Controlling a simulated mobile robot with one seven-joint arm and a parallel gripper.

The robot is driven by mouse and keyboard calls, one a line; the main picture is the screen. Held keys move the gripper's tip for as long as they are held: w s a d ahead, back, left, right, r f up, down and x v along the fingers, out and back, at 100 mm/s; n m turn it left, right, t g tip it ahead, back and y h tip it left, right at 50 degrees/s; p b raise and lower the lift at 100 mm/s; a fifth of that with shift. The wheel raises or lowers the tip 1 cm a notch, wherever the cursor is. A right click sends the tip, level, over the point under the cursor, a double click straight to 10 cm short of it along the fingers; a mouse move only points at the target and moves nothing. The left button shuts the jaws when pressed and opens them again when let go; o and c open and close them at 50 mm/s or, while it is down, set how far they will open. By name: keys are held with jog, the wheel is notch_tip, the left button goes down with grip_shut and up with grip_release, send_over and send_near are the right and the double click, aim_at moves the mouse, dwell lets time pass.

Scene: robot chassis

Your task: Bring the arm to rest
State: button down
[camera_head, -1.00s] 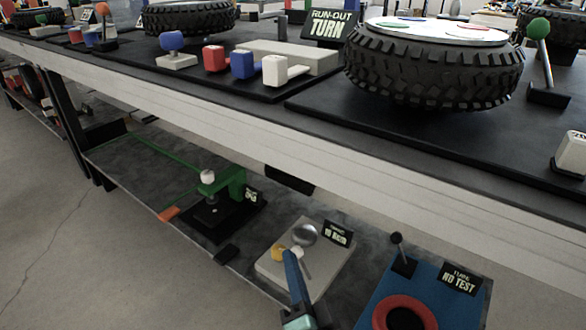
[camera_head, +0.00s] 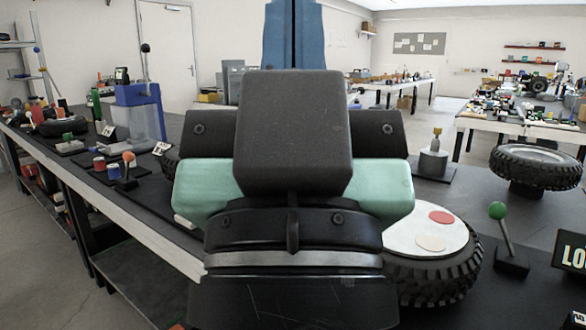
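My gripper (camera_head: 293,32) stands upright close in front of the camera, in the middle of the picture. Its two blue fingers lie side by side with only a thin dark line between them, so it looks shut. The fingertips are cut off by the top edge, and I see nothing held. Below the fingers are a dark block and teal and black housings of my own arm, which hide the middle of the bench.
A long dark bench (camera_head: 92,178) with a pale edge runs behind my arm. A tyre with a white disc (camera_head: 425,238) is partly hidden at its right. A green-knobbed lever (camera_head: 503,232) and another tyre (camera_head: 537,166) stand farther right.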

notch_tip(320, 180, up, 34)
jog(key=p, duration=3.1)
jog(key=shift+f, duration=0.15)
